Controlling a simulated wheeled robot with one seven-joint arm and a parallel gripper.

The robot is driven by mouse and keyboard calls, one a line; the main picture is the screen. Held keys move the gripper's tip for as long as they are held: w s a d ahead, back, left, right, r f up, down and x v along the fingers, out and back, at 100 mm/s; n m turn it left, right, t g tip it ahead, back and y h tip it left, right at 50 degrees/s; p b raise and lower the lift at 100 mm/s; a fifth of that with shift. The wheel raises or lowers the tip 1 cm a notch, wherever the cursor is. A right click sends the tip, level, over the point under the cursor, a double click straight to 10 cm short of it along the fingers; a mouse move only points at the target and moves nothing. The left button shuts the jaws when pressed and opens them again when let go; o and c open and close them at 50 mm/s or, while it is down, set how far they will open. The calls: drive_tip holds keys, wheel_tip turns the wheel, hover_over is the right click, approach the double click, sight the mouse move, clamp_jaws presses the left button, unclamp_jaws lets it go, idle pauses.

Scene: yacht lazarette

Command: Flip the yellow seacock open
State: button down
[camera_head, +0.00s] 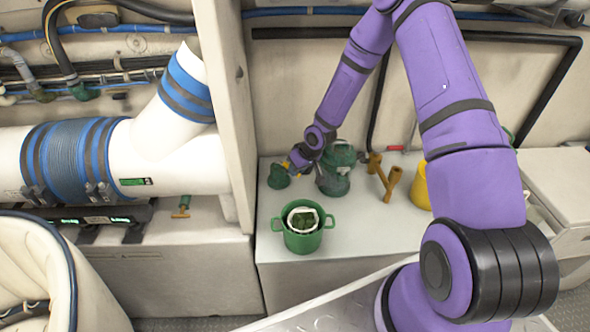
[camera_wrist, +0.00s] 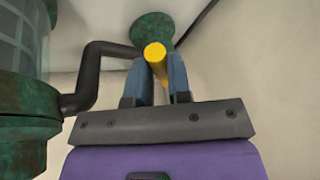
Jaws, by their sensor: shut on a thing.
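The seacock has a round green body (camera_head: 279,177) and a yellow lever, and stands on the pale bench at the left of a green strainer. In the wrist view the yellow lever (camera_wrist: 155,52) points toward the camera, with a green flange (camera_wrist: 153,24) behind it. My gripper (camera_head: 293,163) reaches the lever from the right in the head view. In the wrist view my gripper's blue-grey fingers (camera_wrist: 160,75) are on both sides of the lever, shut on it. In the head view, my wrist and fingers hide part of the lever.
The green strainer (camera_head: 335,180) stands close beside my wrist; a dark bent pipe (camera_wrist: 95,70) shows there too. A green pot (camera_head: 302,240) sits in front. Ochre fittings (camera_head: 388,182) and a yellow container (camera_head: 420,190) stand right. A thick white pipe (camera_head: 180,165) lies left, beyond a partition.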

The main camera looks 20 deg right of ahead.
drive_tip(key=shift+w+d, duration=0.1)
drive_tip(key=shift+d, duration=0.05)
idle(0.3)
drive_tip(key=c, duration=1.1)
unclamp_jaws()
drive_tip(key=shift+o, duration=0.2)
drive_tip(key=shift+r, duration=0.1)
drive_tip(key=v, duration=1)
drive_tip(key=shift+d+r, duration=0.15)
drive_tip(key=shift+r, duration=0.15)
